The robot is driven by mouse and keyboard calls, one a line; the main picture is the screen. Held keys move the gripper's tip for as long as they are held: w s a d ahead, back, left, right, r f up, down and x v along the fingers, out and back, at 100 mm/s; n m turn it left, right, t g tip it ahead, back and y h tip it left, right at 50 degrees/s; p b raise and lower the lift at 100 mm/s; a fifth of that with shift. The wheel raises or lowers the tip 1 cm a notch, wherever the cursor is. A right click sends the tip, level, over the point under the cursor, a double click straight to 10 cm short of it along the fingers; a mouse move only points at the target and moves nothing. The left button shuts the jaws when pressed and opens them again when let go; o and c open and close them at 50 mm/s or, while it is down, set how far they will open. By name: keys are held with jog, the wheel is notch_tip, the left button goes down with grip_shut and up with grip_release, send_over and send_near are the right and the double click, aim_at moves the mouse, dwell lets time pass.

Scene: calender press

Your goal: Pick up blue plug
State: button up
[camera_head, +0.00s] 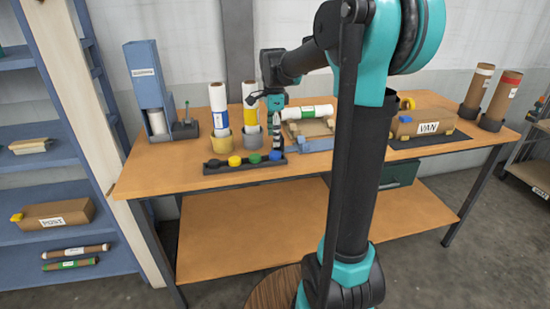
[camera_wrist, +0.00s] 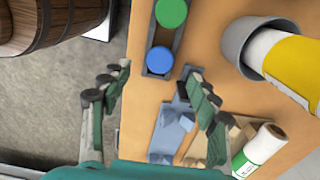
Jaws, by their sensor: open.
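The blue plug (camera_head: 275,155) sits at the right end of a low dark rack (camera_head: 244,170) near the table's front edge. In the wrist view the blue plug (camera_wrist: 159,60) shows as a round blue top next to the green plug (camera_wrist: 171,12). My gripper (camera_head: 277,146) points down just above and behind the rack's right end in the head view. In the wrist view my gripper (camera_wrist: 150,90) has its two fingers wide apart with nothing between them. The blue plug lies ahead of the fingertips there, roughly between their lines. The exact height gap cannot be told.
Black, yellow and green plugs fill the rack's left. Behind stand cups (camera_head: 252,138) with upright rolls. A pale blue piece (camera_head: 318,144) and a wooden cradle (camera_head: 303,129) with a white-green roll lie right of my gripper. Bare tabletop (camera_head: 290,172) lies in front.

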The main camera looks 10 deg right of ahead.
aim_at(275, 154)
jog(key=shift+d+f, duration=0.15)
jog(key=shift+f, duration=1.6)
jog(key=shift+d+f, duration=0.1)
jog(key=shift+f, duration=1.6)
jog(key=c, duration=1)
